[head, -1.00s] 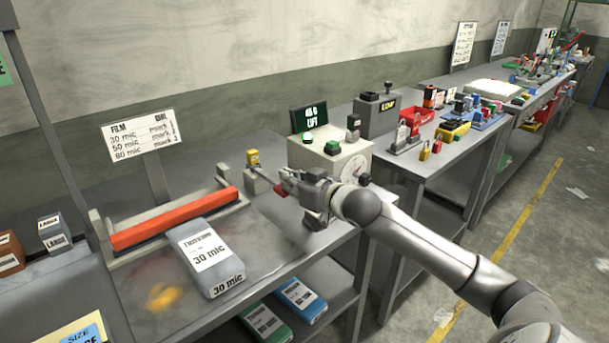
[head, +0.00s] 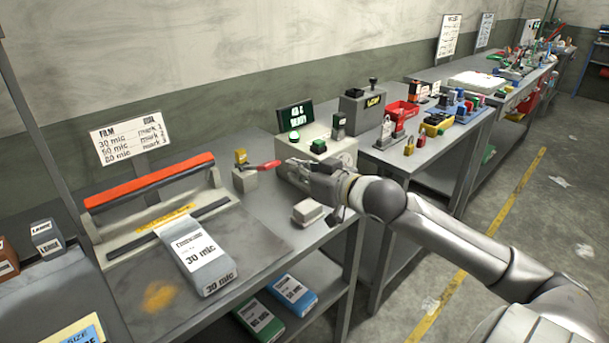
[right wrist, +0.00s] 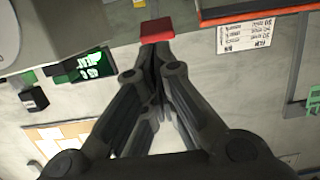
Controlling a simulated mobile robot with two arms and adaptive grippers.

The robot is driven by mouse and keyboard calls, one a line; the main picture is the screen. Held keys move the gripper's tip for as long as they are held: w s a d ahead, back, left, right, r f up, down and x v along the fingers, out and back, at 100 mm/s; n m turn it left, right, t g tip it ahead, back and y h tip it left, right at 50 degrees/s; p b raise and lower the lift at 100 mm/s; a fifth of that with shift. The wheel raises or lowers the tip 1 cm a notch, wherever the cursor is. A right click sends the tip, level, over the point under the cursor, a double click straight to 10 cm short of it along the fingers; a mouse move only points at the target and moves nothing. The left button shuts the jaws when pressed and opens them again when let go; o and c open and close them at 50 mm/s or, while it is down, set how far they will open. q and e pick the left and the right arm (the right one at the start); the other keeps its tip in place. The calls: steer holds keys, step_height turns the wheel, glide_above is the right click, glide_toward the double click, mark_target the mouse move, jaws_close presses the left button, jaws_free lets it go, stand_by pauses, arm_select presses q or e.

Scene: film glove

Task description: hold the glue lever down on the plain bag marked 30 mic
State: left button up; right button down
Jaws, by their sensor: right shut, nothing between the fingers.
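The long orange-red bar (head: 150,181) of the sealer stands raised above its grey base (head: 125,245). The plain grey bag marked 30 mic (head: 205,262) lies in front, its far end on the base under the bar. A small yellow-topped post with a red handle (head: 262,166) stands right of the sealer. My right gripper (head: 284,164) is shut and empty, its tips close to that handle's end. In the right wrist view a red block (right wrist: 157,29), likely the handle, sits just beyond the shut fingertips (right wrist: 152,52); contact is unclear. My left gripper is out of view.
A control box (head: 318,153) with a lit green screen (head: 295,115), apparently reading READY, stands behind my gripper. A small pale block (head: 308,211) lies near the table's front edge. A film chart (head: 131,136) stands behind the sealer. Bags lie on the shelf below.

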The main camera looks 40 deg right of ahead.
steer(key=shift+v, duration=1.1)
